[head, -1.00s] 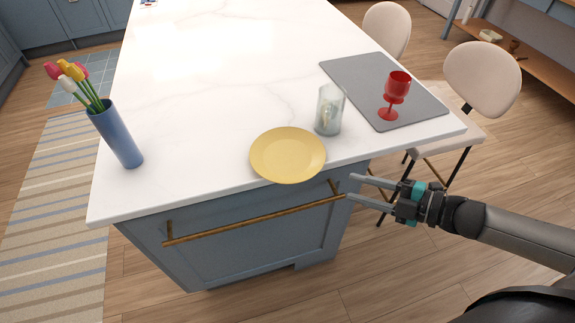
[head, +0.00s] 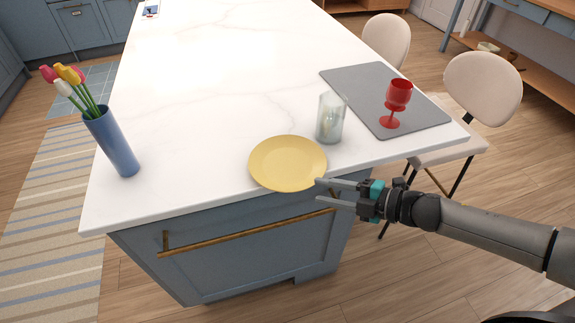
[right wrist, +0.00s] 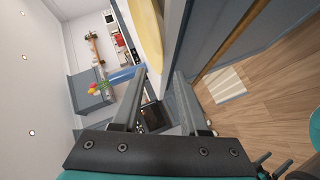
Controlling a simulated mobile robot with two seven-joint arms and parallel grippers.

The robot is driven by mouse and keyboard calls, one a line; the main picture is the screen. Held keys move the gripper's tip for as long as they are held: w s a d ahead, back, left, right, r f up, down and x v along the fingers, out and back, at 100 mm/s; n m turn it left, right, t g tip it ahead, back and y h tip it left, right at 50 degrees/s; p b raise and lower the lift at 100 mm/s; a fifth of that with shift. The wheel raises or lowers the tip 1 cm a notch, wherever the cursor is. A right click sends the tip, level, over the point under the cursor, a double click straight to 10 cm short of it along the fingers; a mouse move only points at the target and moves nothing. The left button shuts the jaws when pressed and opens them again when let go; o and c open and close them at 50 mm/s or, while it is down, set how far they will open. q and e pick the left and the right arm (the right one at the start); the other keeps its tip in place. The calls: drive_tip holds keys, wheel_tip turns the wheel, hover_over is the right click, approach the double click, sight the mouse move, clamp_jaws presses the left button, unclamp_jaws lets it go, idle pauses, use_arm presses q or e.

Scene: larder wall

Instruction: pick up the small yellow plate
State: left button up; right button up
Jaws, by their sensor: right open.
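The small yellow plate (head: 288,163) lies flat on the white island top, close to its front edge. In the right wrist view its edge (right wrist: 146,28) shows as a thin yellow band at the top, beyond the fingers. My right gripper (head: 318,191) is open and empty at the plate's right front rim, by the counter edge. One finger looks very near the rim; I cannot tell whether it touches. In the right wrist view the gripper's two fingers (right wrist: 158,98) stand apart with nothing between them. My left gripper is not in view.
A clear glass (head: 331,118) stands just right of the plate. A red goblet (head: 397,100) stands on a grey mat (head: 360,88). A blue vase (head: 112,140) with tulips is at the left. A brass handle (head: 245,234) runs along the front below the counter edge.

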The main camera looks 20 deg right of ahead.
sight(304, 189)
drive_tip(key=shift+f+x, duration=0.1)
drive_tip(key=shift+x, duration=1.55)
drive_tip(key=shift+f+x, duration=0.15)
drive_tip(key=shift+x, duration=1.55)
drive_tip(key=shift+d, duration=0.15)
clamp_jaws()
